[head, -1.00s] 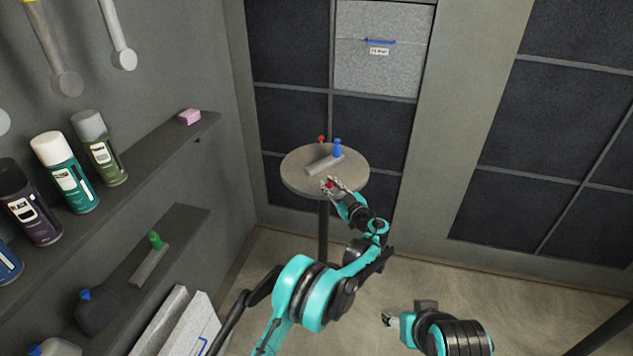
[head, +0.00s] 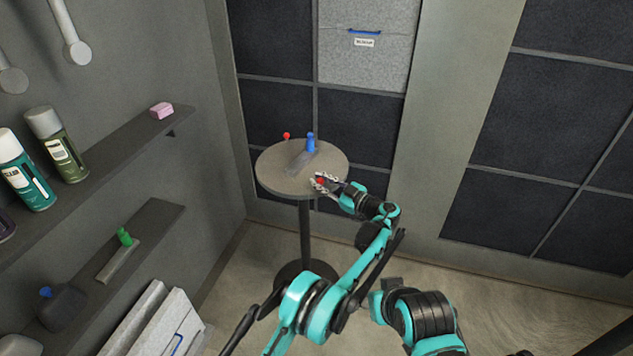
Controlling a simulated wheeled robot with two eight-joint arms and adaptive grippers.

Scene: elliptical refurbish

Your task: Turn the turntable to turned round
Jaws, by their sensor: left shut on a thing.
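The turntable (head: 275,181) is a round grey disc on a dark post, near the corner of the room. My left gripper (head: 321,181) is at the near right part of the disc, shut on a second red knob, which is partly hidden by the fingers. My right arm shows at the lower right, but its gripper is not visible.
At left, an upper shelf (head: 120,140) holds spray cans and a pink block (head: 161,111). A lower shelf (head: 150,222) holds a bar with a green piece (head: 124,237). Dark panels stand close behind the turntable. The floor at right is clear.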

